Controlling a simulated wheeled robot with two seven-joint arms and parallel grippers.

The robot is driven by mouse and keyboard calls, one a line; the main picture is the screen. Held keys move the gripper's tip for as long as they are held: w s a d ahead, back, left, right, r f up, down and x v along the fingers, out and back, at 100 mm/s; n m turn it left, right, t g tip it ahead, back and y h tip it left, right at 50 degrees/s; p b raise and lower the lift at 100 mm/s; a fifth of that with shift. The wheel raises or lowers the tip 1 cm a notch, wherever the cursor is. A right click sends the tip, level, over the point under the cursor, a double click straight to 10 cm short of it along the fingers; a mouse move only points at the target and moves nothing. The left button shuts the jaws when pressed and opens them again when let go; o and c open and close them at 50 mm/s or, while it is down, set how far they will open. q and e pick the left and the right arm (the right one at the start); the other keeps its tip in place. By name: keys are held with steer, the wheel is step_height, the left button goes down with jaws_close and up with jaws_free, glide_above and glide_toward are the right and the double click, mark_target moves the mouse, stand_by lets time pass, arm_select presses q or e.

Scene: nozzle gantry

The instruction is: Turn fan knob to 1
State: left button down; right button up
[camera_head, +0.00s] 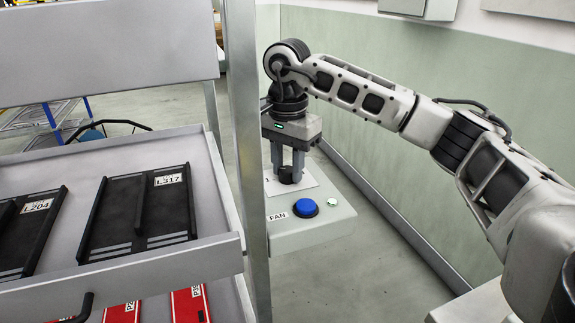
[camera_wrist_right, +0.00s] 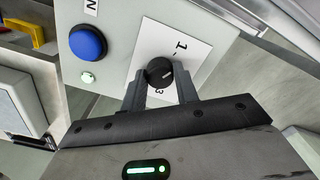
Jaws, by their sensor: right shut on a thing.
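The black fan knob (camera_head: 287,175) stands on a white dial plate (camera_head: 308,180) on the grey fan box (camera_head: 312,238). My right gripper (camera_head: 287,168) reaches down from above and is shut on the knob, one finger on each side. In the right wrist view the fingers (camera_wrist_right: 161,78) flank the knob (camera_wrist_right: 158,69). A "1" is printed above right of it and a "3" below it, partly beside a finger. A small pale mark shows on the knob's right side; its exact setting is hard to read. My left gripper is out of view.
A blue button (camera_head: 305,208) and a small green lit button (camera_head: 332,202) sit on the box near the FAN label (camera_head: 277,216). A metal rack post (camera_head: 247,140) stands close to the left, with a shelf of black trays (camera_head: 138,210). A green wall (camera_head: 400,130) is right.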

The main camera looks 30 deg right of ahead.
mark_target(287, 169)
steer(key=shift+r+n, duration=0.1)
steer(key=shift+n, duration=0.9)
steer(key=o, duration=1)
step_height(287, 169, up, 6)
steer(key=shift+f+b, duration=0.25)
steer(key=shift+b, duration=0.1)
arm_select(q)
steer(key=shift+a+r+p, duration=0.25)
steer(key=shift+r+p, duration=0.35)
steer(key=shift+p, duration=0.95)
arm_select(e)
steer(key=shift+r, duration=5.2)
